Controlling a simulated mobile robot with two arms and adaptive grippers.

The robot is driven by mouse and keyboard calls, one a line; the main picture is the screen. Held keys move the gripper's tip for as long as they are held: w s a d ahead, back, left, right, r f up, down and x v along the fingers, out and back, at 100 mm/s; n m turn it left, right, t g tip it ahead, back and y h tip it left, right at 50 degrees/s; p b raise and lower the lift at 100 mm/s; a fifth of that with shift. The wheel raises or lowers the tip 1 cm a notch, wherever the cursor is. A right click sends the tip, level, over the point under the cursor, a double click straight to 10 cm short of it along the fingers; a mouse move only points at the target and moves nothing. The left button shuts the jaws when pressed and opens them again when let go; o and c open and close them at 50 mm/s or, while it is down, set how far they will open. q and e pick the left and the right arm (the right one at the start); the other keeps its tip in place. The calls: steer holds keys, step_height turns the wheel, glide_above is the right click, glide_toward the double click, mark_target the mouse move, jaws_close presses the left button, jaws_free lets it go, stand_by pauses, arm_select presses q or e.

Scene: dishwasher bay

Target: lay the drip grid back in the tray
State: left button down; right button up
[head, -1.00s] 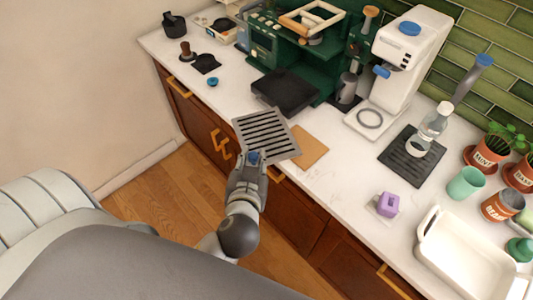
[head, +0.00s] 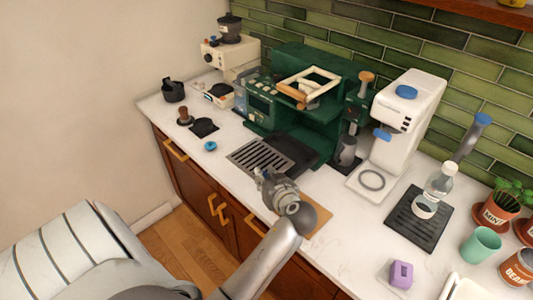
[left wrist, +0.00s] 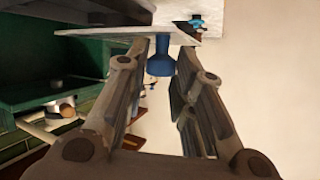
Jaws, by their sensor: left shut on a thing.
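The drip grid (head: 259,158) is a grey slotted metal plate. In the head view it overlaps the front left part of the black tray (head: 293,150) at the green machine's foot; the tray's back right part stays uncovered. I cannot tell whether the grid touches the tray. My left gripper (head: 264,178) is at the grid's near edge, shut on its blue knob. In the left wrist view the knob (left wrist: 160,60) sits between the fingertips, and the grid (left wrist: 115,48) shows nearly edge-on beyond them. My right gripper is out of view.
The green espresso machine (head: 305,108) stands behind the tray. A blue ring (head: 210,146) lies left of the grid. A white grinder (head: 405,120) and a dark mat (head: 420,218) with a bottle are to the right. A tan mat (head: 320,220) is partly hidden by my arm.

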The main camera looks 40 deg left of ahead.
mark_target(292, 165)
arm_select(q)
steer(key=w+b, duration=0.1)
steer(key=w, duration=0.1)
steer(key=w+f+b, duration=0.1)
steer(key=w+f, duration=0.1)
steer(key=w, duration=0.1)
steer(key=shift+w+d+b, duration=0.2)
steer(key=shift+w+b, duration=0.1)
steer(key=shift+b, duration=0.1)
steer(key=w, duration=0.2)
steer(key=w+b, duration=0.1)
steer(key=w, duration=0.1)
steer(key=w+b, duration=0.1)
steer(key=w, duration=0.1)
steer(key=shift+w+d, duration=0.1)
steer(key=shift+d, duration=0.15)
steer(key=shift+w+f+b, duration=0.15)
steer(key=shift+w+b, duration=0.05)
steer(key=shift+b, duration=0.25)
steer(key=shift+f+b, duration=0.45)
steer(key=shift+s+f+b, duration=0.1)
steer(key=shift+f+b, duration=0.2)
steer(key=shift+b, duration=0.15)
